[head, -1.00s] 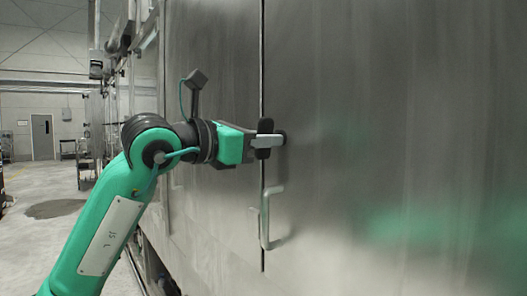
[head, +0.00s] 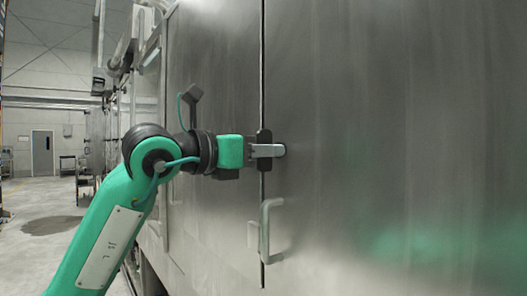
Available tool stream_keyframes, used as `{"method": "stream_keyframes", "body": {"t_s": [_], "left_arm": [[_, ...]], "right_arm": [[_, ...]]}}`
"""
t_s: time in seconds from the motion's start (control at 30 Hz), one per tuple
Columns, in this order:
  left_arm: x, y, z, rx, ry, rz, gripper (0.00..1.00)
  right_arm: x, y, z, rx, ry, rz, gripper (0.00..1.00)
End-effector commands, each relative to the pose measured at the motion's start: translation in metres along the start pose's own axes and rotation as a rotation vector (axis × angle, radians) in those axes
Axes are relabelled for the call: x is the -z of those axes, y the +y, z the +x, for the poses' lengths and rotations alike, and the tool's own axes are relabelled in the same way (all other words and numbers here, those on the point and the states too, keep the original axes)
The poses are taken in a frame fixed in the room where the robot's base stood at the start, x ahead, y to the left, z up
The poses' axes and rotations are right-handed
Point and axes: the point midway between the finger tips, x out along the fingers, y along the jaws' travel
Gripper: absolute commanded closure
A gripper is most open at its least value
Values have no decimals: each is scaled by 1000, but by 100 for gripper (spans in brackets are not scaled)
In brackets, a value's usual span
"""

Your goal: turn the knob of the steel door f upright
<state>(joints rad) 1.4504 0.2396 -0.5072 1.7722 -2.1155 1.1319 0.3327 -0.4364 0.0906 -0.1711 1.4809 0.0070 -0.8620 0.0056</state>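The steel door f (head: 390,110) is a tall brushed steel panel that fills the right of the head view. Its knob (head: 264,164) is a dark bar with rounded ends, close to the door's vertical seam. The bar looks upright in the picture. My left gripper (head: 268,151) comes in from the left and is at the knob. Its near grey finger lies across the middle of the bar, and the gripper looks shut on it. The far finger and the knob's middle are hidden. My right gripper is not in view.
A bent metal handle (head: 265,229) sticks out on the seam just below the knob. Pipes and frames (head: 145,50) run along the machine at the left. Open floor (head: 40,195) reaches back to a grey door (head: 42,153).

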Motion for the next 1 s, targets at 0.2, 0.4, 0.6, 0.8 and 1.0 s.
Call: {"method": "stream_keyframes", "body": {"t_s": [0.2, 0.4, 0.6, 0.8, 1.0], "left_arm": [[0, 0, 0, 0, 0, 0, 67], [0, 1, -5, -1, -1, 2, 67], [2, 2, -38, -4, -3, 3, 67], [3, 1, -85, -4, -1, 3, 67], [2, 1, -121, -3, 0, 2, 67]], "right_arm": [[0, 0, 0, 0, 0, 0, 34], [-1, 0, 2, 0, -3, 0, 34], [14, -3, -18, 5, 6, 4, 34], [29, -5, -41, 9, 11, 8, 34], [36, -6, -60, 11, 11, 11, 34]]}}
